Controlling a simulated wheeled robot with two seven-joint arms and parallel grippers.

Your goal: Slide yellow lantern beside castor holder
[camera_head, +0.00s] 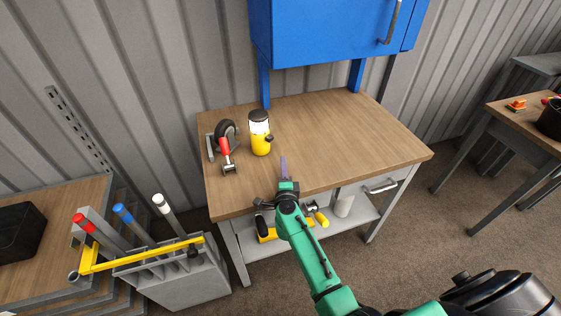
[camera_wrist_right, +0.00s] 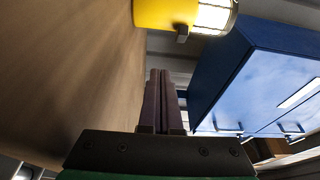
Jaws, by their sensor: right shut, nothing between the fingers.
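The yellow lantern (camera_head: 260,144), with a white glass section and dark cap, stands upright on the wooden workbench (camera_head: 330,130). The castor holder (camera_head: 225,141), with a dark wheel and a red part, is just left of it, with a small gap between them. My right gripper (camera_head: 284,165) is shut and empty, to the right of the lantern and nearer the bench's front edge, apart from it. In the right wrist view the closed fingers (camera_wrist_right: 159,98) point ahead, and the lantern (camera_wrist_right: 180,14) shows at the top, partly cut off. My left gripper is not in view.
A blue cabinet (camera_head: 330,30) hangs above the back of the bench. The bench top right of the lantern is clear. Tools lie on the lower shelf (camera_head: 355,212). A grey rack (camera_head: 190,282) with coloured-top tubes stands at the front left.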

